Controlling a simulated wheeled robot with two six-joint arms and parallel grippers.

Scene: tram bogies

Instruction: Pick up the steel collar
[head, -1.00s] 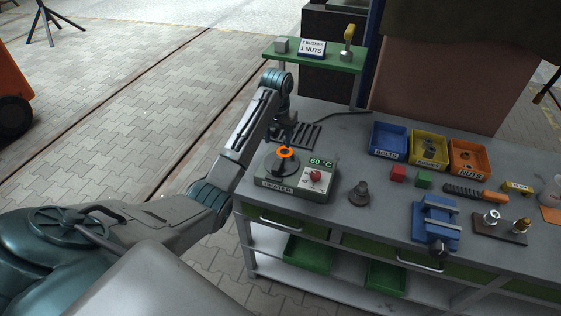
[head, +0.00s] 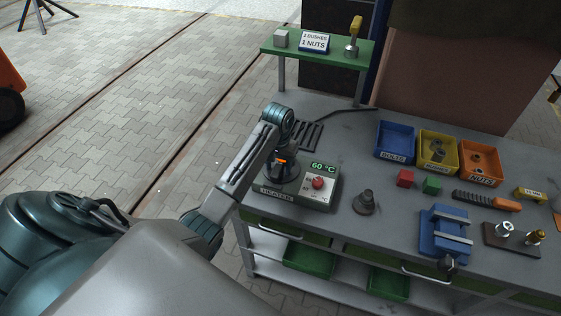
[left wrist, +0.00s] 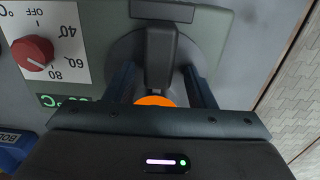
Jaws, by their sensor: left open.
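An orange ring (head: 281,161), which seems to be the collar, sits at the dark post of the heater (head: 294,200). My left gripper hides most of it in the head view. In the left wrist view the orange ring (left wrist: 154,100) shows between the two fingers, partly covered by the gripper body. My left gripper (left wrist: 160,72) is open, its fingers on either side of the post and the ring. I cannot tell whether they touch. My right gripper is not in view.
The heater has a red knob (head: 318,183) and reads 60 °C. A grey stepped part (head: 366,203) stands right of it. Blue (head: 394,140), yellow and orange bins, a blue vise (head: 444,232) and a green shelf (head: 340,55) are farther off.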

